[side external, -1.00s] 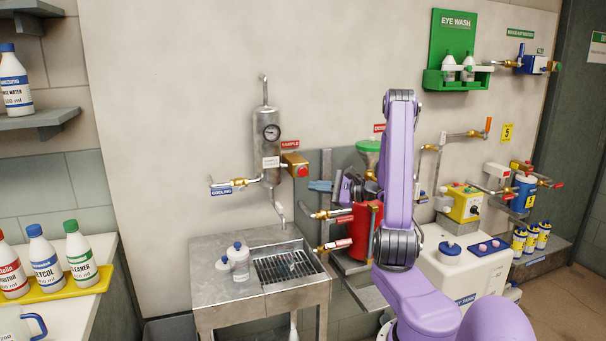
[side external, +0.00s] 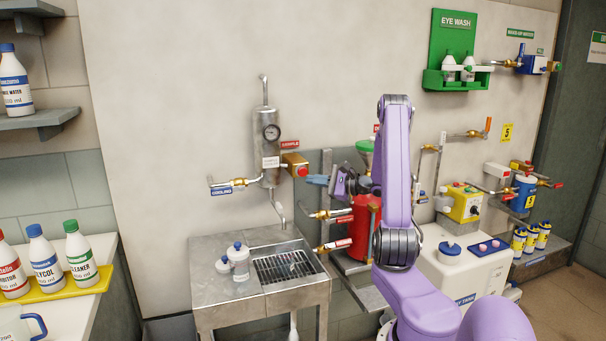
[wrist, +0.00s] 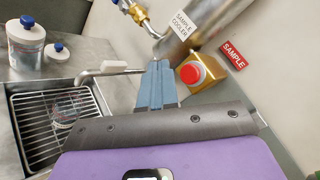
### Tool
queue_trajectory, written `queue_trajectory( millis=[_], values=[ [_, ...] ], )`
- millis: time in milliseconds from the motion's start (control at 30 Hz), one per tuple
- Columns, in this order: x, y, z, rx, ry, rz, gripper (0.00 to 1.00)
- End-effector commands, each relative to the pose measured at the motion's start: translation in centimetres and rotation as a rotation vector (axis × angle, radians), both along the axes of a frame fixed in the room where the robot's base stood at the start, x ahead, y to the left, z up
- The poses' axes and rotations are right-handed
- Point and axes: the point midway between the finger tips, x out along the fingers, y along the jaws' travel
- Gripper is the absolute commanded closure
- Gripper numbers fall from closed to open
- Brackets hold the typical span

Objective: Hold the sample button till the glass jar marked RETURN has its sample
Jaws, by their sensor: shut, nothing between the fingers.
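The red sample button (side external: 302,171) sits on a brass-coloured box at the right of the sample cooler (side external: 267,140); it also shows in the wrist view (wrist: 190,72). My gripper (side external: 310,180) is shut and empty, its blue fingertips close by the button. In the wrist view the fingertips (wrist: 158,66) lie just left of the button; I cannot tell contact. A clear glass jar (wrist: 68,122) seems to stand on the sink grate, faint, with its marking and contents unreadable.
The cooler's bent outlet pipe (side external: 281,212) hangs over the steel sink (side external: 225,290). A red SAMPLE sign (side external: 290,144) is above the button. A red vessel (side external: 366,225) with brass valves stands right of the sink, below my gripper.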

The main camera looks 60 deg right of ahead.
Motion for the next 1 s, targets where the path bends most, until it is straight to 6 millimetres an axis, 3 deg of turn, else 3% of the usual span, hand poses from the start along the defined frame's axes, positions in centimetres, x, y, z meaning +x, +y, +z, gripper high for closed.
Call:
queue_trajectory(
  millis=[400,1000],
  values=[
    [2.7,-2.6,0.0,0.000,0.000,0.000,1.00],
    [2.9,-2.9,0.0,0.001,0.000,0.000,1.00]
  ],
)
